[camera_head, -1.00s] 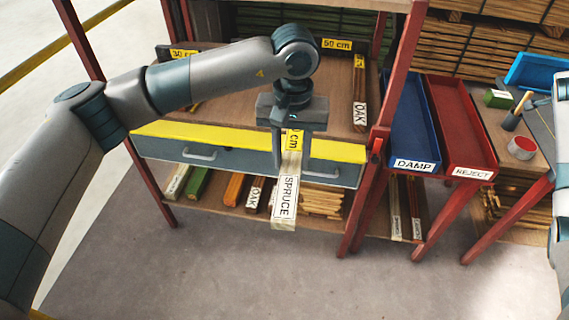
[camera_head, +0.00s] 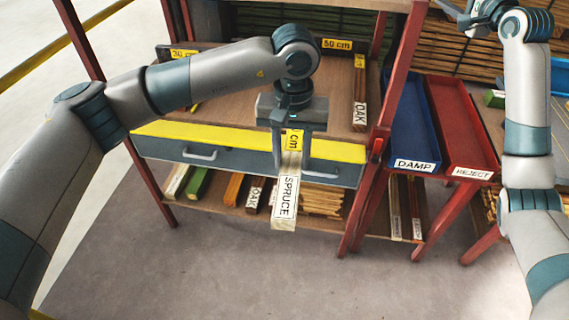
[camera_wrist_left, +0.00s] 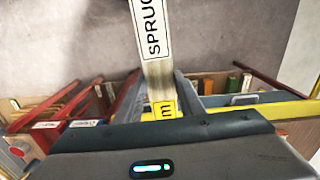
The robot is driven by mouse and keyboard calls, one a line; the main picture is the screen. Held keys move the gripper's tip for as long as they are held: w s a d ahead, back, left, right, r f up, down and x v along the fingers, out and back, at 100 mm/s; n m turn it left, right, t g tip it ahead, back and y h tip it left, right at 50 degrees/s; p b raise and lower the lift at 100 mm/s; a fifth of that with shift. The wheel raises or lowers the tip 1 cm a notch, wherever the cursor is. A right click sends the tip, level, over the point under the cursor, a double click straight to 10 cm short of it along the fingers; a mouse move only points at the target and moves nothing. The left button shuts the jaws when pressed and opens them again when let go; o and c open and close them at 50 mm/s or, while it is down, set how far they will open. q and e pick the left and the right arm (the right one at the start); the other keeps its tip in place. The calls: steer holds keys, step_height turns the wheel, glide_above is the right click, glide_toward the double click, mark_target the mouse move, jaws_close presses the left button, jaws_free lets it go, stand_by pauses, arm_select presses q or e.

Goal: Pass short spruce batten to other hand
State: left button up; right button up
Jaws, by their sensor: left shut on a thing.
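The short spruce batten (camera_head: 285,200) is a pale wooden piece with a white SPRUCE label and a yellow tag marked cm. My left gripper (camera_head: 291,160) is shut on it near its upper, tagged end. The labelled end sticks out below the fingers, in front of the rack's drawers. In the left wrist view the batten (camera_wrist_left: 150,40) runs up from the gripper, its far end cut off by the frame. My right gripper (camera_head: 468,18) is partly in view at the top right, well apart from the batten; its fingers are too small and cropped to read.
A red-framed rack (camera_head: 385,80) stands behind, with a yellow-edged drawer front (camera_head: 240,166) and a lower shelf of batten offcuts. A blue DAMP tray (camera_head: 408,120) and a red REJECT tray (camera_head: 460,120) are to the right. The floor (camera_head: 390,285) in front is clear.

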steer(key=s+a+r+n+g+y, duration=0.15)
steer(key=s+a+r+y, duration=0.3)
steer(key=a, duration=0.45)
steer(key=s+a+r+n+y, duration=0.35)
steer(key=a+r, duration=0.25)
steer(key=a, duration=0.3)
steer(key=s+a+r+n+g+y, duration=0.15)
steer(key=s+a+r+y, duration=0.3)
steer(key=a, duration=0.45)
steer(key=s+a+n+g+y, duration=0.25)
steer(key=s+a+g, duration=0.35)
steer(key=a, duration=0.4)
steer(key=s+a+n+g+y, duration=0.1)
steer(key=s+a+n+g, duration=0.3)
steer(key=s+a, duration=0.45)
steer(key=s+a+f+n+g+h, duration=0.1)
steer(key=s+a+f+g+h, duration=0.1)
steer(key=s+a+f+h, duration=0.5)
steer(key=s+a+f+n+g+h, duration=0.15)
steer(key=s+a+f, duration=0.3)
steer(key=f, duration=0.55)
steer(key=d+f+m+t+h, duration=0.1)
steer(key=d+f+t+h, duration=0.2)
steer(key=d+f+h, duration=0.7)
steer(key=d+f, duration=0.4)
steer(key=d, duration=0.1)
steer(key=shift+s+m, duration=0.3)
steer(key=shift+m, duration=0.05)
steer(key=shift+f, duration=0.15)
